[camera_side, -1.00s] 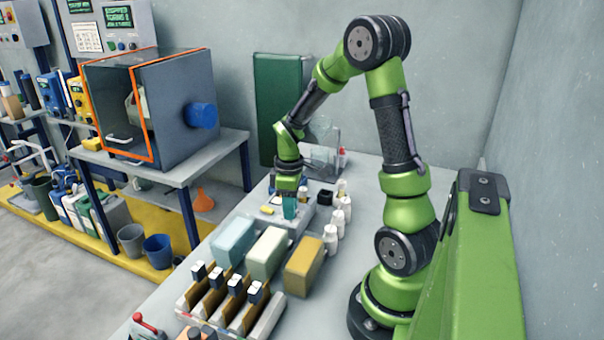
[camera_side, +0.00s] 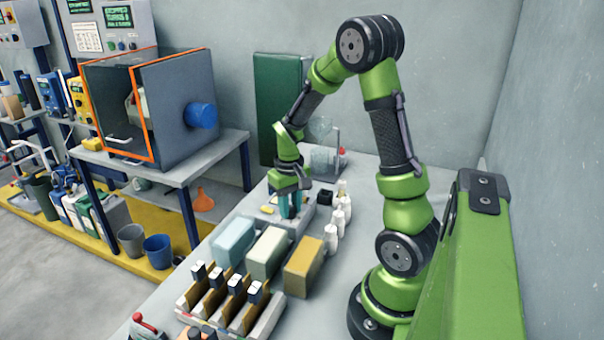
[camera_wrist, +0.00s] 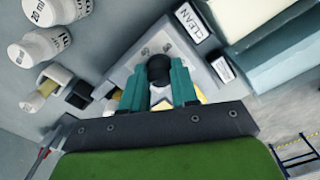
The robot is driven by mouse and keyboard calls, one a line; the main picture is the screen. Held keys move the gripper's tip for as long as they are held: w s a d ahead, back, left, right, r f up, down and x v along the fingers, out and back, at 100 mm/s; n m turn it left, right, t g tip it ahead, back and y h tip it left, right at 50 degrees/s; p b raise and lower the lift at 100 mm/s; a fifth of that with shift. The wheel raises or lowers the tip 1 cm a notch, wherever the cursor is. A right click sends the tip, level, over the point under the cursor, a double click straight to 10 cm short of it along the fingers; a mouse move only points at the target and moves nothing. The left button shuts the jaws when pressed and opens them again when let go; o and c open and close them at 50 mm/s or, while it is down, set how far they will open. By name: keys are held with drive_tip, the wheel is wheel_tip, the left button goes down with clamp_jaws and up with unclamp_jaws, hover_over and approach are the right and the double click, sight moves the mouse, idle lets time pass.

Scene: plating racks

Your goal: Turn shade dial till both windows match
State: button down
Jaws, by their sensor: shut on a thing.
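My gripper (camera_side: 291,206) points down over a grey box (camera_side: 267,215) on the bench, with its teal fingers apart by a small gap. In the wrist view, my gripper (camera_wrist: 159,88) has its two fingers on either side of a dark round knob, the dial (camera_wrist: 158,66), and is shut on it. A white and yellow patch shows between and beside the fingers. I cannot make out the two windows or their shades; the fingers and palm hide much of the box face.
White bottles (camera_side: 339,215) stand close to the right of the box. Blue, pale green and tan blocks (camera_side: 304,265) lie in front, then a rack (camera_side: 240,310) with dark-topped pieces. A glass vessel (camera_side: 325,158) stands behind.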

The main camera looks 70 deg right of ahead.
drive_tip(key=shift+m, duration=1.2)
drive_tip(key=c, duration=0.9)
unclamp_jaws()
drive_tip(key=shift+o, duration=0.2)
wheel_tip(320, 180, up, 17)
